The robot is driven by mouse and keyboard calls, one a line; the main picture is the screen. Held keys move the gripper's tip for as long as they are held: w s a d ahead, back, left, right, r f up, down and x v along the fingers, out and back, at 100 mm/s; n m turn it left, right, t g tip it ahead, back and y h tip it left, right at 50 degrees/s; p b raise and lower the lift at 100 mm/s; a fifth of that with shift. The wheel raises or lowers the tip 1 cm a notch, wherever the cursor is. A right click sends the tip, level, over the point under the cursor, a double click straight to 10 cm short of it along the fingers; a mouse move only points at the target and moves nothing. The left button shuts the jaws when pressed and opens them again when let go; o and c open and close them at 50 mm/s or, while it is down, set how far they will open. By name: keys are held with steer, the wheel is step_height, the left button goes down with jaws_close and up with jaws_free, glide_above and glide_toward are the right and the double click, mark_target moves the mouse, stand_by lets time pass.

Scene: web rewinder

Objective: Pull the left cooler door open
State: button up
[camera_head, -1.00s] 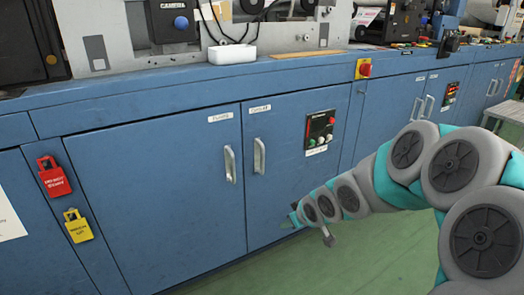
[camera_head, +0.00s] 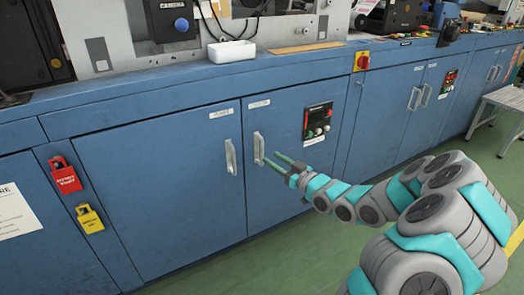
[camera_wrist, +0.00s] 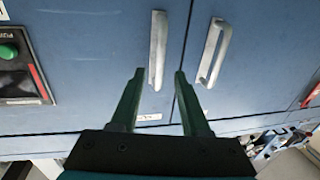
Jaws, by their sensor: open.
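Two blue cabinet doors sit side by side: a left door (camera_head: 160,190) and a right door (camera_head: 285,195), with small labels I cannot read surely. The left door's pale handle (camera_head: 231,157) and the right door's handle (camera_head: 258,148) stand upright on either side of the seam. Both doors look shut. My gripper (camera_head: 271,158) is open and empty, its green fingers pointing at the right door's handle. The upside-down wrist view shows that handle (camera_wrist: 157,50) ahead, lined up between the fingertips (camera_wrist: 160,72); contact is unclear. The left door's handle (camera_wrist: 215,52) is outside the fingers.
A control panel (camera_head: 318,122) is on the right door. A red tag (camera_head: 65,175) and a yellow tag (camera_head: 90,218) hang at left. Another pair of doors with handles (camera_head: 414,98) stands farther right. A grey bench (camera_head: 505,98) is at far right. Green floor lies in front.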

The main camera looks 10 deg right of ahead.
mark_target(262, 162)
steer(key=shift+x, duration=3.25)
jaws_close()
